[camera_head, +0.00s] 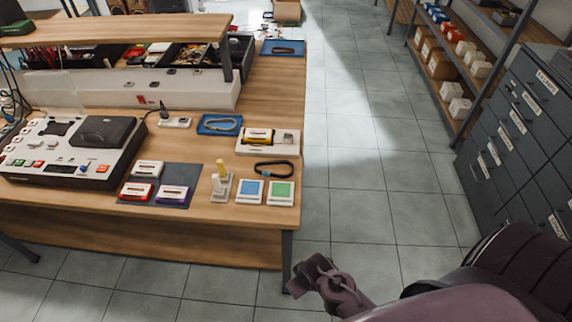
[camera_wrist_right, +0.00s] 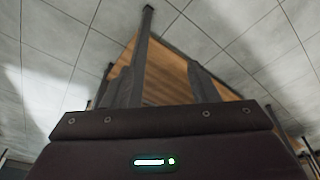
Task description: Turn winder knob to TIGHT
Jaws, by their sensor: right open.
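A white block (camera_head: 247,150) near the table's right edge carries a yellow and black piece (camera_head: 257,136) and a small grey part (camera_head: 288,138). This may be the winder and its knob, but no TIGHT label or pointer can be read at this size. My right gripper (camera_head: 325,278) hangs over the floor in front of the table's right corner, well away from the block. Its two fingers stand apart with nothing between them in the right wrist view (camera_wrist_right: 163,78). That view shows the table's underside and a leg, not the knob. My left gripper is out of view.
The wooden table (camera_head: 225,214) holds a deck (camera_head: 70,150), several cassettes (camera_head: 172,193) on a dark mat, a yellow-topped stand (camera_head: 221,185), blue and green square pads (camera_head: 281,192) and a black strap loop (camera_head: 273,169). Dark drawers (camera_head: 515,130) stand right. The aisle floor is clear.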

